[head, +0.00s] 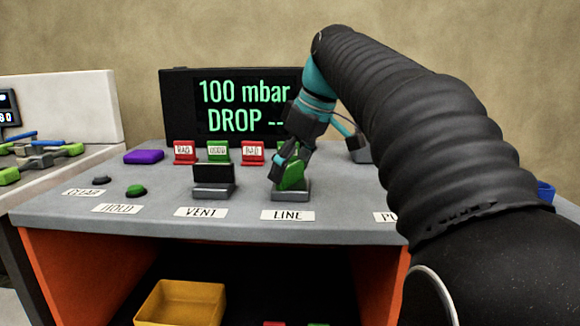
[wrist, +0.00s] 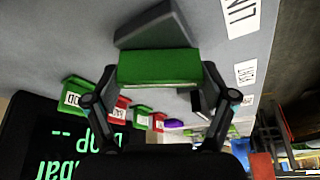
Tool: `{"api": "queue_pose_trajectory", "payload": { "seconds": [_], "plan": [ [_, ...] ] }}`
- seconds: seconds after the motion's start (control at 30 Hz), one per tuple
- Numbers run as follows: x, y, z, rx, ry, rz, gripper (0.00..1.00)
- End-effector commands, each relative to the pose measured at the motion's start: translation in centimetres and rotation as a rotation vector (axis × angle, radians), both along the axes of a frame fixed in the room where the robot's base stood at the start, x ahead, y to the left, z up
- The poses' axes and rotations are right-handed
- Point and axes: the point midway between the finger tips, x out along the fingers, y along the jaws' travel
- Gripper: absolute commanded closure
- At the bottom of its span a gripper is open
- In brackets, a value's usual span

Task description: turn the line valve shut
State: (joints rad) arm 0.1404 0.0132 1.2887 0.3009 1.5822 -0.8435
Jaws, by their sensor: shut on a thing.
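The line valve has a green handle (head: 292,178) on a grey base (head: 291,195), behind the LINE label (head: 288,215) on the console. My gripper (head: 284,166) reaches down to it from above and is shut on the handle. In the wrist view the green handle (wrist: 158,67) sits between the two fingers of my gripper (wrist: 160,82), with the grey base (wrist: 155,25) beyond it. In the head view the fingers and arm hide part of the handle. The display (head: 245,106) reads 100 mbar and DROP with dashes.
The vent valve (head: 213,174), with a dark handle, stands close to the left. Red and green tags (head: 217,152) stand in a row behind. A purple block (head: 144,157) and two buttons lie left. A yellow bin (head: 182,303) is below. My arm hides the console's right part.

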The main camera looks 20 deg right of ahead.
Motion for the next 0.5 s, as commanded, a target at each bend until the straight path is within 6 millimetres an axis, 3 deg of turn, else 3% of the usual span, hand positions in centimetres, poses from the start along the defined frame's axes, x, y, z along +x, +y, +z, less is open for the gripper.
{"api": "queue_pose_trajectory", "payload": {
  "seconds": [0.5],
  "plan": [
    [-0.03,0.12,-0.02,0.000,0.002,-0.342,0.52]
  ]
}}
